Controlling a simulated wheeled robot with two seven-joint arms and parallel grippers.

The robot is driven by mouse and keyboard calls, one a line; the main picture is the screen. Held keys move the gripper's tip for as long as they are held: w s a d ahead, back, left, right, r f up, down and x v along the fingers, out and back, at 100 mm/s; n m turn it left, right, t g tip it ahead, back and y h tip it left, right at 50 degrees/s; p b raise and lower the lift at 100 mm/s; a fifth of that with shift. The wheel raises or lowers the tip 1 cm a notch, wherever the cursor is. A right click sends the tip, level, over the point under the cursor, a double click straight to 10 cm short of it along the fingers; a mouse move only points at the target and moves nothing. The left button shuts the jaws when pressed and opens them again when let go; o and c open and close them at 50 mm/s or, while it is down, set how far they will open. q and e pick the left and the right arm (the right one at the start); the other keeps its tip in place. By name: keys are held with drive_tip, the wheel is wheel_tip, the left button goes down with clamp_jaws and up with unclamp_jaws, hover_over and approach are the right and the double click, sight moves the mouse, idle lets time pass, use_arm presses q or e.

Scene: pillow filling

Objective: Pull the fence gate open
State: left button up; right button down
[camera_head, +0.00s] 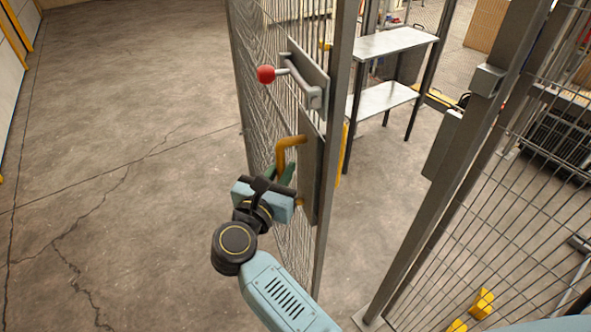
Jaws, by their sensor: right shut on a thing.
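The fence gate (335,130) is a wire-mesh panel in a grey metal frame, left of the middle. It stands swung away from the fence post (460,150), with a wide gap between them. A yellow handle (282,152) sits on a grey plate on the gate. Above it is a latch lever with a red knob (266,74). My right gripper (284,176) is shut on the yellow handle, reaching up from below. Its fingertips are partly hidden by the wrist and handle. My left gripper is out of view.
The concrete floor (120,150) left of the gate is clear. Through the gap stands a metal shelf (385,42) with two levels. Fixed mesh fence (500,200) runs along the right, with yellow blocks (482,303) on the floor there.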

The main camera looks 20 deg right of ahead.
drive_tip(key=shift+d+f, duration=0.1)
drive_tip(key=shift+d, duration=0.05)
drive_tip(key=c, duration=1.4)
unclamp_jaws()
drive_tip(key=shift+s, duration=0.1)
drive_tip(key=shift+c, duration=0.2)
